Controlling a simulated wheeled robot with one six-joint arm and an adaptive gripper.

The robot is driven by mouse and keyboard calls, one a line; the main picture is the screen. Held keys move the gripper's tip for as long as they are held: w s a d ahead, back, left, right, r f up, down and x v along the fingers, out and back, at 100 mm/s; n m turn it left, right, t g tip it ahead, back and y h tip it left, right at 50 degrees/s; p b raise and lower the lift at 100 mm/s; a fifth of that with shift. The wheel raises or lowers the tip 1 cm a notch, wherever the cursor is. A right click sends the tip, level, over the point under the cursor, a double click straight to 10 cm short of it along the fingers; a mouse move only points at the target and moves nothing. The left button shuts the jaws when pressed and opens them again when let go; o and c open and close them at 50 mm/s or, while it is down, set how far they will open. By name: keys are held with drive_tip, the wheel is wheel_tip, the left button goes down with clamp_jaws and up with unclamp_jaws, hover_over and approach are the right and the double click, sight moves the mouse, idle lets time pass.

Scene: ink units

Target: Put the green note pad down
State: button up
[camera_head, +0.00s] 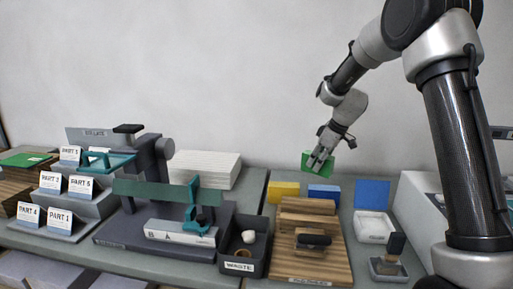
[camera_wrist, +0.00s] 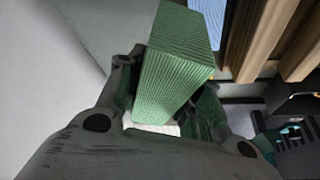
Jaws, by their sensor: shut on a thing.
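The green note pad (camera_head: 310,163) is held in the air by my gripper (camera_head: 320,164), above the back of the bench near the wall. In the wrist view the pad (camera_wrist: 178,62) stands between the two dark fingers of my gripper (camera_wrist: 165,105), which are shut on it. Its ridged side faces the camera. A yellow pad (camera_head: 284,191) and a blue pad (camera_head: 324,192) rest on the bench below, behind the wooden rack.
A wooden rack (camera_head: 307,206) on a striped board stands in front of the pads. Left are a waste bin (camera_head: 240,269), a teal-armed press (camera_head: 150,190) and a white paper stack (camera_head: 205,168). Right are an open blue-lidded box (camera_head: 372,194) and a stamp (camera_head: 396,245).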

sight(331, 171)
drive_tip(key=s+d+m, duration=0.1)
drive_tip(key=m, duration=0.1)
drive_tip(key=s+d+m+t+h, duration=0.1)
drive_tip(key=s+m, duration=0.1)
drive_tip(key=s+d+m+h, duration=0.1)
drive_tip(key=s+d+m, duration=0.1)
drive_tip(key=shift+d+m+t, duration=0.1)
drive_tip(key=shift+m+t, duration=0.2)
drive_tip(key=shift+m, duration=0.1)
drive_tip(key=shift+r, duration=0.1)
